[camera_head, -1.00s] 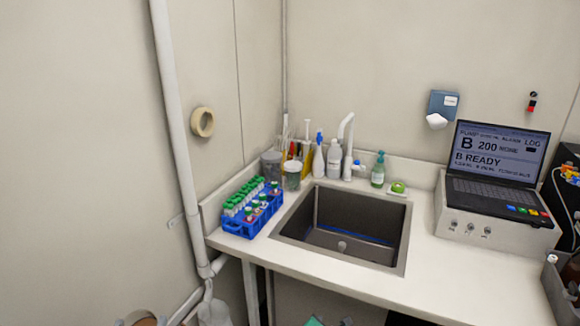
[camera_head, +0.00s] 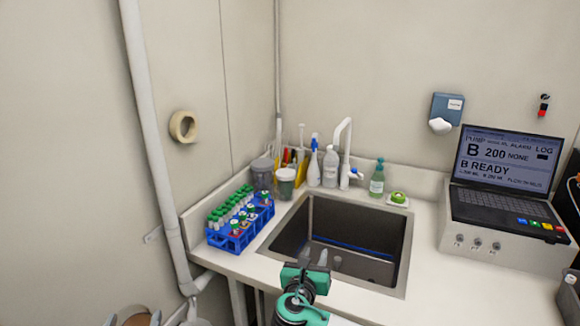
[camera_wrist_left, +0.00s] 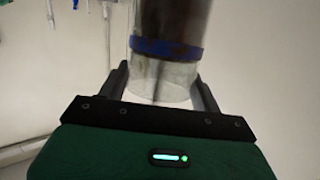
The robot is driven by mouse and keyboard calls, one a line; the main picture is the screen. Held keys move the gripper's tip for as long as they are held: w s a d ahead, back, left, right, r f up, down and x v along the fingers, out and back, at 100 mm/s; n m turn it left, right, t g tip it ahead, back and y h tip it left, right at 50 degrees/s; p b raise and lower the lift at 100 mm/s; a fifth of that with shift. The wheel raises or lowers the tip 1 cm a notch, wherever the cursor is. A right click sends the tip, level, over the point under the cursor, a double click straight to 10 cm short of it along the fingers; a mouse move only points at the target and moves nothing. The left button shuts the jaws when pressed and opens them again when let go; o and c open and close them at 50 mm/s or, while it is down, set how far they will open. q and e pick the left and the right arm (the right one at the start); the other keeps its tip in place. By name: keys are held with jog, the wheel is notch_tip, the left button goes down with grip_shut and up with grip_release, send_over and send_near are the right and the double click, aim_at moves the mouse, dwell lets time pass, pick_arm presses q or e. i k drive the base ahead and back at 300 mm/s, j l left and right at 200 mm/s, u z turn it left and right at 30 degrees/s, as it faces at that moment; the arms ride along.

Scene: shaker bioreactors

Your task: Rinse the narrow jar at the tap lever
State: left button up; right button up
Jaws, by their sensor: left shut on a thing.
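The narrow jar (camera_wrist_left: 168,60) is a clear cylinder with a blue band, seen in the left wrist view between the two dark fingers of my left gripper (camera_wrist_left: 163,88). The gripper is shut on it. In the head view my teal left gripper (camera_head: 314,258) is at the front edge of the sink (camera_head: 408,255), and the jar is hard to make out there. The white tap (camera_head: 344,150) stands behind the sink with a curved spout. Its lever (camera_head: 356,174) has a blue end and points right. The gripper is apart from the tap and in front of it. My right gripper is not in view.
A blue rack (camera_head: 240,236) of green-capped tubes stands left of the sink. Cups and bottles crowd the back left corner. A green soap bottle (camera_head: 377,178) stands right of the tap. A laptop (camera_head: 505,180) sits on a box at right. The sink looks empty.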

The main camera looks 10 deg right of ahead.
aim_at(354, 172)
jog(key=i+l, duration=1)
